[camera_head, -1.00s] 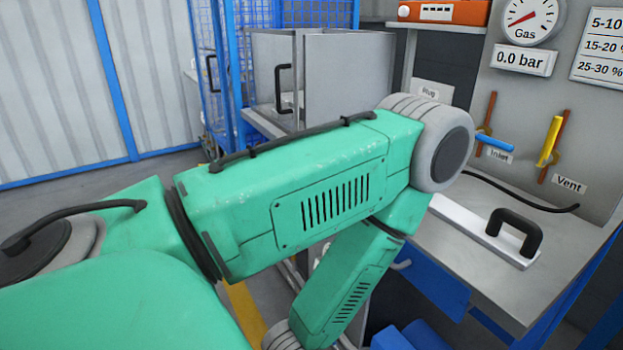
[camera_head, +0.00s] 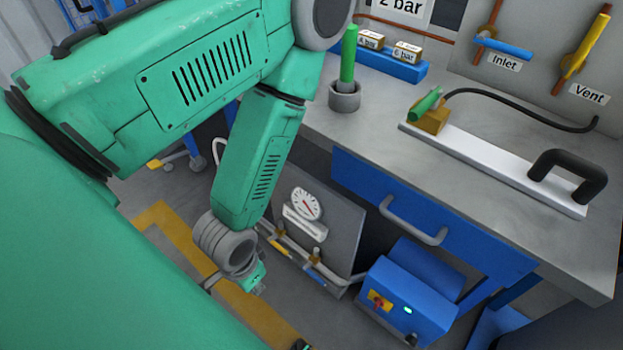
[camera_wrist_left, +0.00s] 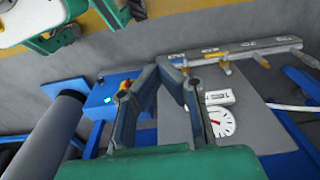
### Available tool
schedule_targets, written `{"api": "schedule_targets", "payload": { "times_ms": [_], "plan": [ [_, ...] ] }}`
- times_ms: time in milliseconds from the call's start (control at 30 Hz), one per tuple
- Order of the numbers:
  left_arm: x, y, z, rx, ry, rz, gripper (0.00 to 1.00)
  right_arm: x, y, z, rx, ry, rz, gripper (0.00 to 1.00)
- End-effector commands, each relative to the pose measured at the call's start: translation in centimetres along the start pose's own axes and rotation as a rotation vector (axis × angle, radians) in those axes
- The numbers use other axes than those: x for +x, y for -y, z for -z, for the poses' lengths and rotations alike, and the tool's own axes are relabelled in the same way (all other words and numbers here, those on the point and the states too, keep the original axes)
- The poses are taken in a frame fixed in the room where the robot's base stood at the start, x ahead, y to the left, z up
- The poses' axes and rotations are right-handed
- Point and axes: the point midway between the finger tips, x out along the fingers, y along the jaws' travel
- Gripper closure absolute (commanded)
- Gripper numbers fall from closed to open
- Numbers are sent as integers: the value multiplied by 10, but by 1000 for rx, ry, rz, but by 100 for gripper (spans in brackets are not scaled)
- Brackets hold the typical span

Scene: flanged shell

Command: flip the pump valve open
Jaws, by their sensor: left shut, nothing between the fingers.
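A grey panel with a round gauge (camera_head: 306,204) stands low under the bench. A pipe with small brass valves (camera_head: 315,268) runs along its lower edge. Several valves (camera_wrist_left: 228,66) also show in the left wrist view, beside the gauge (camera_wrist_left: 220,121). A blue box (camera_head: 410,302) with a red-and-yellow switch (camera_head: 379,300) stands to the right. I cannot tell which valve is the pump valve. My left gripper (camera_head: 256,284) is low, left of the valve pipe and apart from it. In the left wrist view its fingers (camera_wrist_left: 162,68) are shut and empty. My right gripper is not in view.
The bench (camera_head: 470,215) above holds a white bar with a black handle (camera_head: 568,175), a green rod in a grey cup (camera_head: 346,90) and a blue block (camera_head: 388,64). A drawer handle (camera_head: 412,222) juts out below. Floor with a yellow line (camera_head: 165,235) lies left.

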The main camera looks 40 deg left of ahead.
Motion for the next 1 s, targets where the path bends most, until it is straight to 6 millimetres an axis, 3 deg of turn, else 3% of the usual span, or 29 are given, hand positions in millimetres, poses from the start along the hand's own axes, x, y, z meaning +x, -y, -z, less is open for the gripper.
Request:
{"api": "schedule_targets", "payload": {
  "times_ms": [167, 267, 367, 467, 700, 867, 1000],
  "plan": [
    [5, 2, 0, 17, -7, 6, 100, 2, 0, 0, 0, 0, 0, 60],
    [31, 14, 10, 105, -36, 31, 100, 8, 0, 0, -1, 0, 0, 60],
    [78, 34, 29, 297, -86, 95, 100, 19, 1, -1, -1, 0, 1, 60],
    [138, 59, 52, 586, -141, 199, 100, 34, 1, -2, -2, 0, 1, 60],
    [267, 101, 99, 1388, -201, 528, 100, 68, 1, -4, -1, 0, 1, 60],
    [341, 101, 116, 1914, -191, 779, 100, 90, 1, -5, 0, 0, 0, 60],
    [393, 76, 118, 2316, -160, 1027, 100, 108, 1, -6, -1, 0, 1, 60]
  ]
}}
